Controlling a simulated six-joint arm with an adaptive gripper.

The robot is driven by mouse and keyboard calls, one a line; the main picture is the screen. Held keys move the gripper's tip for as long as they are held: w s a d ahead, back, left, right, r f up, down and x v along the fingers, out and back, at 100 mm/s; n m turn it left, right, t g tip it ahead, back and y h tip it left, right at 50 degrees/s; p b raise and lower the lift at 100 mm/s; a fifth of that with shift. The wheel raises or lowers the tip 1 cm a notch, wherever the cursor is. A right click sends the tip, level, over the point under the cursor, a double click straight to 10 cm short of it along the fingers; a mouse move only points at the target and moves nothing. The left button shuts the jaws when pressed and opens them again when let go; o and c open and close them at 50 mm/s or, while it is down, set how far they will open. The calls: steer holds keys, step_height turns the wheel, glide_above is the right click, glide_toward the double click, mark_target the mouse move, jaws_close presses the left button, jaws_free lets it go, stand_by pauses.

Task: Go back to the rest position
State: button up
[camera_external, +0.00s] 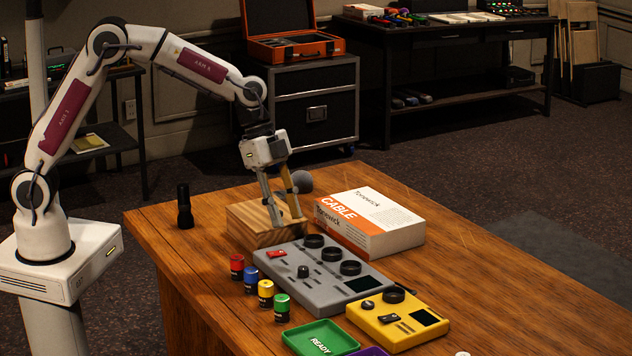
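My gripper (286,217) points down over a wooden block (250,226) at the back left part of the desk. Its two fingers are spread apart, with the block's wood showing between them, and I see nothing held. The fingertips are close to the block; whether they touch it I cannot tell. A dark grey ball-shaped head (301,181) shows just behind the right finger, and the rest of it is hidden.
A cable box (375,222) stands right of the gripper. A grey mixer (325,276), yellow device (398,320), small coloured jars (266,293) and green tray (318,340) are nearer. A black cylinder (184,207) stands at left. The desk's right side (490,270) is clear.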

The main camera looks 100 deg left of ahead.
steer(key=shift+n, duration=0.3)
steer(key=s+d+r+n, duration=0.1)
steer(key=s+d+r, duration=0.2)
steer(key=s, duration=0.9)
steer(key=s+d+r+n+t+y, duration=0.1)
steer(key=s+d+r, duration=0.3)
steer(key=s, duration=0.8)
steer(key=s+d+r+n+y, duration=0.1)
steer(key=s+d+r+n, duration=0.1)
steer(key=s+d+r, duration=0.2)
steer(key=shift+s+d+n+t, duration=0.3)
steer(key=shift+s+d, duration=1.25)
steer(key=shift+s, duration=2.35)
steer(key=shift+r, duration=0.1)
